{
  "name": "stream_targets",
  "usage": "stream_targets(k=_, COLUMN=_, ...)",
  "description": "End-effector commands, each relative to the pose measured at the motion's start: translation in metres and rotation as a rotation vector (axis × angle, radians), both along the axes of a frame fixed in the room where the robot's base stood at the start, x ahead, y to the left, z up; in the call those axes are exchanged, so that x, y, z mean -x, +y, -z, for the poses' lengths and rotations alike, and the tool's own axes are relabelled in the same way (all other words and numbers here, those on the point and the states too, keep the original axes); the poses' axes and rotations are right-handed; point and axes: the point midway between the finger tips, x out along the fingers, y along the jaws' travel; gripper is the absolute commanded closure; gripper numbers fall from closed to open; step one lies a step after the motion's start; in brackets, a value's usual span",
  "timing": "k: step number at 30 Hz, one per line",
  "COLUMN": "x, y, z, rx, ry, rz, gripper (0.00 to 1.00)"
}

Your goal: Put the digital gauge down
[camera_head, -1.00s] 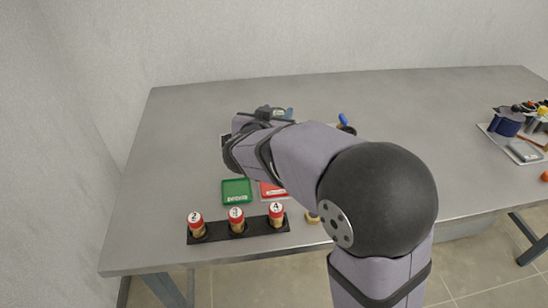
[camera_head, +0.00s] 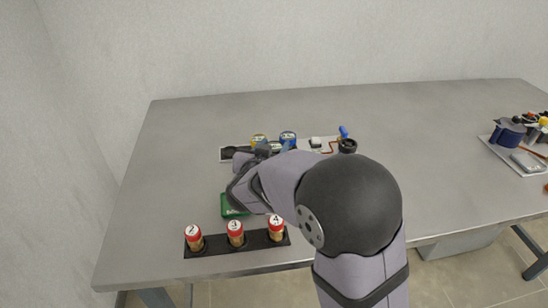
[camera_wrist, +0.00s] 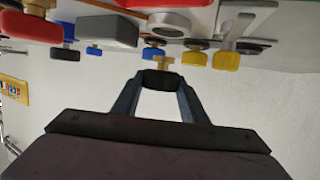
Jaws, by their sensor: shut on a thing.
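My gripper (camera_wrist: 160,80) shows in the wrist view with its two fingers closed in at a dark piece. A small brass stub (camera_wrist: 163,63) shows just beyond the fingertips. I take the held thing to be the digital gauge, but its face and shape cannot be made out. In the head view my gripper (camera_head: 263,153) is over the left middle of the table, at the front edge of a pale panel (camera_head: 327,151). My own arm hides much of what lies below it, and contact with the table cannot be told.
A yellow part (camera_head: 259,140), a blue part (camera_head: 288,138) and a black knob (camera_head: 347,146) stand along the panel. A green tray (camera_head: 229,207) lies nearer the front. A black rack (camera_head: 256,243) holds three red-capped brass fittings. A loaded tray (camera_head: 511,157) stands far right.

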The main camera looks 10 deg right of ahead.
Motion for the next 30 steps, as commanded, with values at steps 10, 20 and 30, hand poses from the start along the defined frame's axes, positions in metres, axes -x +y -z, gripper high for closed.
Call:
stream_targets(k=10, x=0.0, y=0.0, z=0.033, rx=0.001, ry=0.0, rz=0.0, gripper=0.89)
stream_targets(k=20, x=0.0, y=0.0, z=0.034, rx=0.0, ry=-0.001, rz=0.0, gripper=0.89)
stream_targets(k=30, x=0.0, y=0.0, z=0.04, rx=0.0, ry=0.001, rz=0.0, gripper=0.42)
